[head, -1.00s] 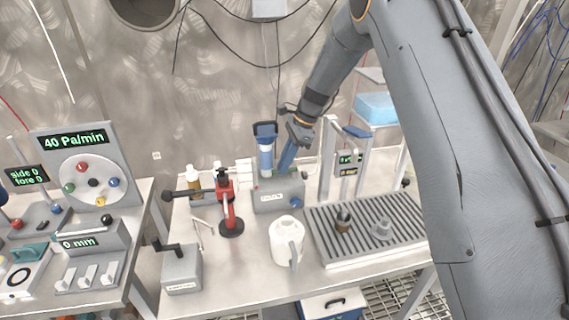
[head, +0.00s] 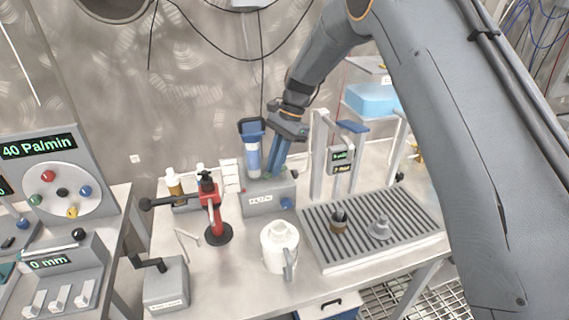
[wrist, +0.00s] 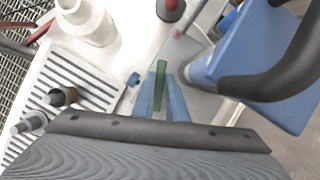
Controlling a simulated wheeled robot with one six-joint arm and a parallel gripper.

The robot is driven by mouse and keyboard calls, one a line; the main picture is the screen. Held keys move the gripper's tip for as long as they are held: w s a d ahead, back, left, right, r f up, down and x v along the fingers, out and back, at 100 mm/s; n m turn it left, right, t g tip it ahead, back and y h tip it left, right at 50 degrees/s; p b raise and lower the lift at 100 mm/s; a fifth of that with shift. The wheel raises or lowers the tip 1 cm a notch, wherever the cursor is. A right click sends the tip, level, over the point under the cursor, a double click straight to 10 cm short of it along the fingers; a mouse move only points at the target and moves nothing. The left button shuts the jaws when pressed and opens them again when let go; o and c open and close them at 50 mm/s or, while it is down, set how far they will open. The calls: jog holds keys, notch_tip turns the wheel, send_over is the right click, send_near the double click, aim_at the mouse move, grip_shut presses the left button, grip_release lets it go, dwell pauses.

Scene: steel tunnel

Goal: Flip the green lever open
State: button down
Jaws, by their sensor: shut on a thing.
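The green lever (wrist: 162,74) shows in the wrist view as a narrow upright bar between the blue fingers of my gripper (wrist: 160,92). My gripper is shut on it. In the head view my gripper (head: 275,170) points down just right of the blue-topped clear cylinder (head: 252,158) on the grey machine (head: 262,202). There the green lever cannot be made out, hidden by the fingers. In the wrist view the machine's large blue top (wrist: 262,45) with a dark rim is at the right. A blue knob (wrist: 133,79) is left of the fingers.
A white jug (head: 279,250) stands in front of the machine. A slotted drip tray (head: 375,226) with small metal items lies to the right, below a frame with a display (head: 341,159). A red stand (head: 214,212) and bottles (head: 174,183) are at the left.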

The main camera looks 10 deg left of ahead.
aim_at(283, 167)
jog(key=c, duration=2)
grip_release()
jog(key=shift+c, duration=0.2)
jog(key=shift+b+v, duration=1.3)
jog(key=shift+v, duration=2.65)
